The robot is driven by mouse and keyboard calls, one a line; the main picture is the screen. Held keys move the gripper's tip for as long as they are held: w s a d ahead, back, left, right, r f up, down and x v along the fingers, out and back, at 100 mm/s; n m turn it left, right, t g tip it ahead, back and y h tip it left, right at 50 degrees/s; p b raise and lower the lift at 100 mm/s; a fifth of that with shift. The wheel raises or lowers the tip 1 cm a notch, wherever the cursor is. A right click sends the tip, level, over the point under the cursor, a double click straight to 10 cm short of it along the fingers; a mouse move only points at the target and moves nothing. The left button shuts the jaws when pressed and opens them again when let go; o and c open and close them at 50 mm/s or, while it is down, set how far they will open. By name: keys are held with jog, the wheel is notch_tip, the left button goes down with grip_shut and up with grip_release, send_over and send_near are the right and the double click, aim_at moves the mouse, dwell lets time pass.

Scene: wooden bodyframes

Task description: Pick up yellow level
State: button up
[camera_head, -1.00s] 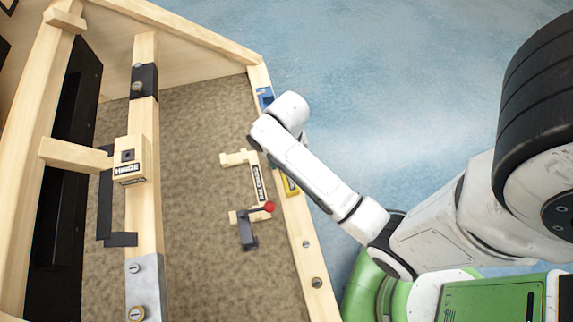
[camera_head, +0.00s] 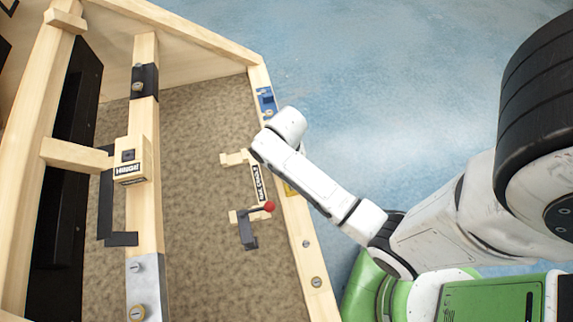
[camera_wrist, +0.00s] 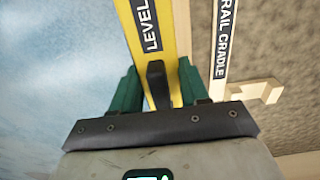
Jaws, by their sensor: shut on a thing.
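The yellow level (camera_wrist: 152,53) runs up the middle of the wrist view, with a dark "LEVEL" label and a dark block on its face. My gripper (camera_wrist: 158,68) has green fingers on either side of the level and is shut on it. In the head view only a small yellow patch of the level (camera_head: 291,188) shows beside my arm, at the wooden frame's right rail. The gripper itself is hidden behind my arm there. I cannot tell whether the level is clear of the rail.
The wooden rail cradle (camera_head: 258,183) lies just left of the level; its labelled strip also shows in the wrist view (camera_wrist: 222,40). A red-knobbed lever (camera_head: 270,207) and a blue fitting (camera_head: 265,100) are close by. Open blue floor (camera_head: 400,60) lies right of the frame.

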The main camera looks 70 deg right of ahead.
grip_shut()
jog(key=shift+r, duration=0.1)
